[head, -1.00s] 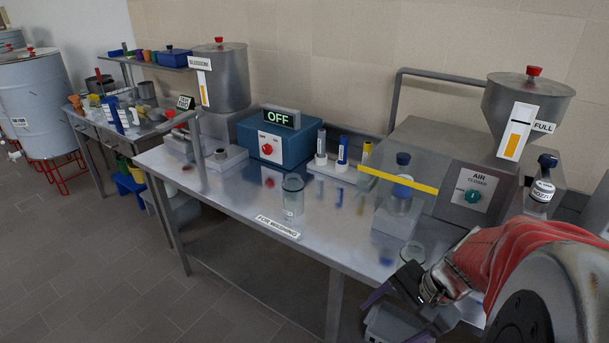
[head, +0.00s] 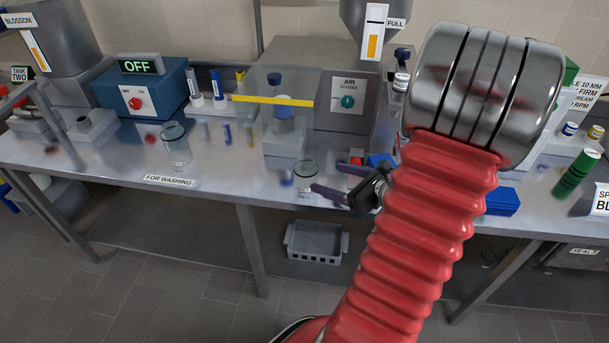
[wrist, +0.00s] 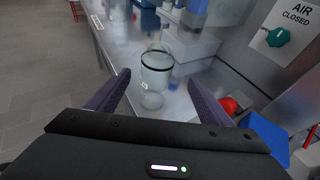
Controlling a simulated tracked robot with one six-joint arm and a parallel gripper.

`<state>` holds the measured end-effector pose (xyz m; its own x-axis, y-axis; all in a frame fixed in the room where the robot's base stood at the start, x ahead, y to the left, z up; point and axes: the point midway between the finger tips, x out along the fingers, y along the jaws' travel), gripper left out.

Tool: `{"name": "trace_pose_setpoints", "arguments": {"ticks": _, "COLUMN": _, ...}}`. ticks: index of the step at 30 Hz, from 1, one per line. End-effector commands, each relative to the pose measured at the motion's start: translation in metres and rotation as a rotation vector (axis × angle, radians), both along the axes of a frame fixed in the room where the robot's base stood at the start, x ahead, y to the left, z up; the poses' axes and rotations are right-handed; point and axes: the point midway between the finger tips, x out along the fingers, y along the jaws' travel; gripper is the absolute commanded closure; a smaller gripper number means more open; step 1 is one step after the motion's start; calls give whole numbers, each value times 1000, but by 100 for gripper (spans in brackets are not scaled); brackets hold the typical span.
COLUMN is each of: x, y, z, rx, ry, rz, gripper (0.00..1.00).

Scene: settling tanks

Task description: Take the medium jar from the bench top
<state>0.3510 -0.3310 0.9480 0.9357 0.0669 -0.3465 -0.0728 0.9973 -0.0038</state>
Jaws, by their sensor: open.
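A short clear glass jar (head: 305,177) stands on the metal bench top (head: 225,165), near its front edge. A taller clear glass jar (head: 177,148) stands further left, behind the FOR WASHING label. The pictures do not settle which is the medium one. My gripper (head: 327,179) is open, its purple fingers just right of the short jar and pointing at it. In the wrist view, a clear jar with a dark rim (wrist: 157,66) appears between the fingers, around and beyond their tips. I see no contact.
A red knob and blue block (head: 382,160) lie close right of my gripper. A grey crate (head: 316,240) sits below the bench.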

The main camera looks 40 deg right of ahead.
Motion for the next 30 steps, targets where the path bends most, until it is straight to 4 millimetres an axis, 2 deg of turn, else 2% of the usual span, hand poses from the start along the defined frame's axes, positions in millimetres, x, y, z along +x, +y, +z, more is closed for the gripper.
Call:
{"name": "trace_pose_setpoints", "arguments": {"ticks": 14, "x": 7, "y": 0, "z": -1, "rx": 5, "ry": -4, "rz": -4, "gripper": 26}}
{"name": "trace_pose_setpoints", "arguments": {"ticks": 30, "x": 68, "y": 5, "z": -23, "rx": 4, "ry": -4, "rz": 0, "gripper": 26}}
